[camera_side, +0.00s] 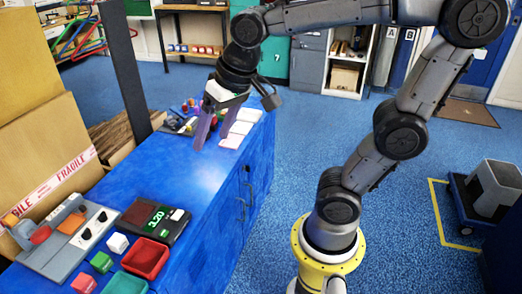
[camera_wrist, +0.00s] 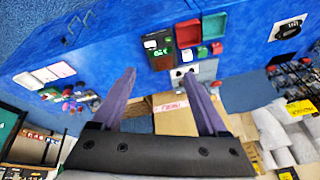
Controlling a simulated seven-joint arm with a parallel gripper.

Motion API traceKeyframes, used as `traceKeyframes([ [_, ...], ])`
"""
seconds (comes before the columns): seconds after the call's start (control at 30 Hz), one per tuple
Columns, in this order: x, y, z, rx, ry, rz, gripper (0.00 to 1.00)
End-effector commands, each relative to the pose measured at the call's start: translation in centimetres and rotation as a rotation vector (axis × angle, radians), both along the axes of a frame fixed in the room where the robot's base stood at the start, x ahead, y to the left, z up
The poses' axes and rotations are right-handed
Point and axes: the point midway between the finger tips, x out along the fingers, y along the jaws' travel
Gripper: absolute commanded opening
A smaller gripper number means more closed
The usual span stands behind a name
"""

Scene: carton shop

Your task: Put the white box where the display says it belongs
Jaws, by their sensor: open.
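A small white box (camera_side: 117,243) sits on the blue bench beside the scale, near a green cube (camera_side: 101,262) and a red cube (camera_side: 84,283). The white box also shows small in the wrist view (camera_wrist: 187,55). The scale (camera_side: 150,220) has a dark display (camera_side: 156,219) with green characters that look like 3.20. A red tray (camera_side: 145,258) and a green tray (camera_side: 125,284) stand at the bench's near edge; the visible part of the red one looks empty. My gripper (camera_side: 211,138) is open and empty above the bench, well away from the white box.
White cards (camera_side: 238,128) and small coloured items (camera_side: 185,118) lie at the far end of the blue bench (camera_side: 185,190). A grey panel (camera_side: 70,245) and large cartons (camera_side: 45,150) are on the left. The middle of the bench is clear.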

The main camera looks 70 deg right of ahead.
Motion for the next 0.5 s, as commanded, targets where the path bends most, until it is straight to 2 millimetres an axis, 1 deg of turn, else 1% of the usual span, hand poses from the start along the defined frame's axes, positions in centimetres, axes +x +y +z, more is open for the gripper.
traceKeyframes([
  [0.03, -2.1, -0.3, -0.2, -0.024, -0.026, 0.05, 0.76],
  [0.1, -4.5, -0.6, -0.9, -0.062, -0.051, 0.125, 0.76],
  [0.2, -7.0, -0.9, -1.8, -0.108, -0.081, 0.213, 0.76],
  [0.33, -8.9, -1.1, -2.9, -0.148, -0.103, 0.282, 0.76],
  [0.5, -9.5, -1.1, -3.3, -0.164, -0.11, 0.311, 0.76],
])
